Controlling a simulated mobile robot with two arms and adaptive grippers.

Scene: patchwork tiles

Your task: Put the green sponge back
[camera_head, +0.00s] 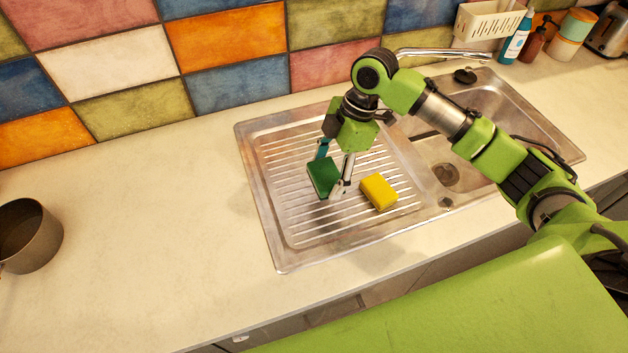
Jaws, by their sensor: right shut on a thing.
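The green sponge (321,178) is dark green and is held between the fingers of my right gripper (333,181), which points down over the ribbed drainboard (268,217) of the steel sink. The gripper is shut on the sponge. I cannot tell whether the sponge touches the drainboard. A yellow sponge (379,191) lies on the drainboard just right of the gripper. My left gripper is not in view.
The sink basin (497,113) and its faucet (440,53) are to the right. Bottles, including a blue one (515,40), canisters (570,33) and a toaster (609,29) stand at the back right. A pot (29,236) stands at the left. The counter between is clear.

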